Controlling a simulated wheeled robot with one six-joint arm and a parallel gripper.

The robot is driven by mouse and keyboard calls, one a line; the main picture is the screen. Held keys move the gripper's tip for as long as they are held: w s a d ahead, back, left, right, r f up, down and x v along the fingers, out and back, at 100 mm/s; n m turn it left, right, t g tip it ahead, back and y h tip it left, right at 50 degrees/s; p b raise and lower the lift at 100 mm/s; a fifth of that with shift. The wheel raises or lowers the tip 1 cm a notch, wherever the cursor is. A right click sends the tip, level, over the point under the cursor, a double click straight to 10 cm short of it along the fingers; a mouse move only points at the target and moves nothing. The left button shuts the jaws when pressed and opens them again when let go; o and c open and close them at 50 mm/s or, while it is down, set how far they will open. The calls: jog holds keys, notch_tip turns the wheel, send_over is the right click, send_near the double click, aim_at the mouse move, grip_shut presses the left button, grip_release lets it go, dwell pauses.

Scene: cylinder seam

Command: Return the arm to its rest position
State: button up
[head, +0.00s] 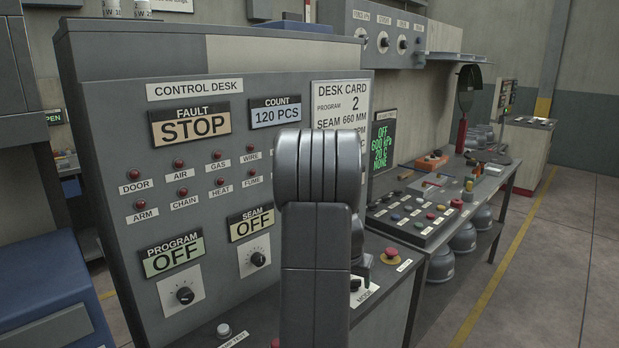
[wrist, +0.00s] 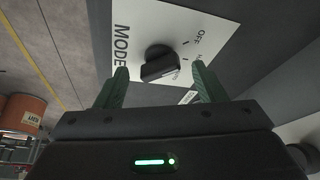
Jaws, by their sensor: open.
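My gripper (wrist: 158,84) shows in the wrist view with its two green fingers spread apart and nothing between the tips. Beyond the fingertips is the black MODE knob (wrist: 160,64) on a white plate marked OFF (wrist: 195,38). The knob appears between the fingers, and I cannot tell how far beyond the tips it is. In the head view my grey arm (head: 316,230) stands in front of the control desk (head: 120,120) and hides my gripper. Part of the MODE plate (head: 365,291) shows just right of the arm.
The desk panel carries PROGRAM (head: 185,295) and SEAM (head: 258,258) knobs, both displays reading OFF, and a FAULT display (head: 190,123) reading STOP. A red mushroom button (head: 391,253) sits right of the arm. A bench (head: 480,215) with coloured buttons extends right. Open floor (head: 560,260) lies at right.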

jog(key=shift+a+m+g+h, duration=0.1)
jog(key=shift+m+g+h, duration=0.45)
jog(key=shift+m, duration=1.35)
jog(key=v, duration=0.7)
jog(key=shift+b, duration=0.35)
jog(key=shift+s, duration=0.1)
